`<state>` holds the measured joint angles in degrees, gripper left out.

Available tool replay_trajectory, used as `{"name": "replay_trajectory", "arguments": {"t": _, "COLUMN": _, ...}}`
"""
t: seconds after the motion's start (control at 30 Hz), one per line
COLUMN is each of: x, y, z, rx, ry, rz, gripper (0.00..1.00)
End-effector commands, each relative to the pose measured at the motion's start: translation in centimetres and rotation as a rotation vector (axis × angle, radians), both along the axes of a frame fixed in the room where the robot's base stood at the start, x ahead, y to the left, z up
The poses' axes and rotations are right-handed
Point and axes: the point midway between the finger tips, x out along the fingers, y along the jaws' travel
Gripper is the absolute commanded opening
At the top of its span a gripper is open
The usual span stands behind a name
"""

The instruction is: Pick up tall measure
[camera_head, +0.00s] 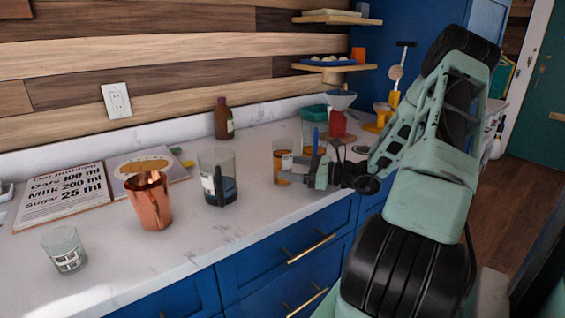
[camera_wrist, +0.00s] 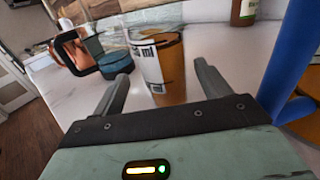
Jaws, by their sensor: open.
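A tall clear measure with a white printed label and amber contents (camera_wrist: 172,74) stands upright on the counter in the wrist view, centred ahead of my gripper (camera_wrist: 163,84). The fingers are open, one on each side of its line. I cannot tell whether its near wall is between the fingertips. In the head view the amber measure (camera_head: 282,152) is just left of my gripper (camera_head: 291,172), which partly covers its lower right. Nothing is held.
A handled glass jug with dark contents (camera_head: 217,165), a copper cup (camera_head: 150,204) and a small glass (camera_head: 65,251) stand to the left. A brown bottle (camera_head: 223,122) is behind. A blue upright object (camera_wrist: 291,58) is close on the right in the wrist view.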

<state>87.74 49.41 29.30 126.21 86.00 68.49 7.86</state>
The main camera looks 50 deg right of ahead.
Motion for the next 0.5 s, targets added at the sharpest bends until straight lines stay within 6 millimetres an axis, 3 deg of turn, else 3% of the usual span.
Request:
{"name": "replay_trajectory", "arguments": {"t": 0.3, "x": 4.2, "y": 1.2, "z": 0.3, "rx": 0.001, "ry": -0.002, "rz": 0.004, "gripper": 0.76}}
{"name": "replay_trajectory", "arguments": {"t": 0.5, "x": 4.6, "y": 1.3, "z": 0.2, "rx": 0.0, "ry": 0.0, "rz": 0.001, "gripper": 0.76}}
